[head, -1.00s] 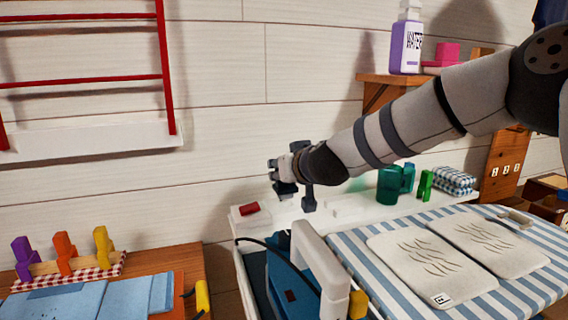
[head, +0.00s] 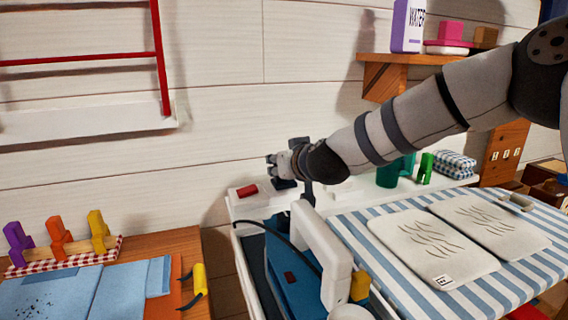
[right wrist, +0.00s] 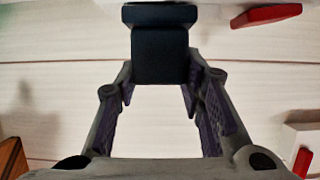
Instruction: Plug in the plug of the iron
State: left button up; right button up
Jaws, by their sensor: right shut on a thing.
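My right gripper (head: 280,166) is just above the white ledge behind the ironing board. It is shut on a dark plug (head: 284,184), which shows between the fingers in the right wrist view (right wrist: 160,55). The plug is close over the ledge (head: 345,200); I cannot tell whether it touches it or sits in a socket. The blue and white iron (head: 325,255) stands at the board's left end, with a dark cord (head: 268,229) behind it. My left gripper is not in view.
A red switch-like piece (head: 247,190) lies on the ledge left of the gripper. Green items (head: 390,174) stand to the right. The striped ironing board (head: 365,232) bears folded cloths (head: 435,248). A wooden table (head: 180,248) is at left, a shelf (head: 400,59) above.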

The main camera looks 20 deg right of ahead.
jog(key=shift+f, duration=0.25)
jog(key=o, duration=1.3)
jog(key=shift+f, duration=0.1)
jog(key=shift+c, duration=0.2)
jog(key=shift+s, duration=0.1)
jog(key=v, duration=1.2)
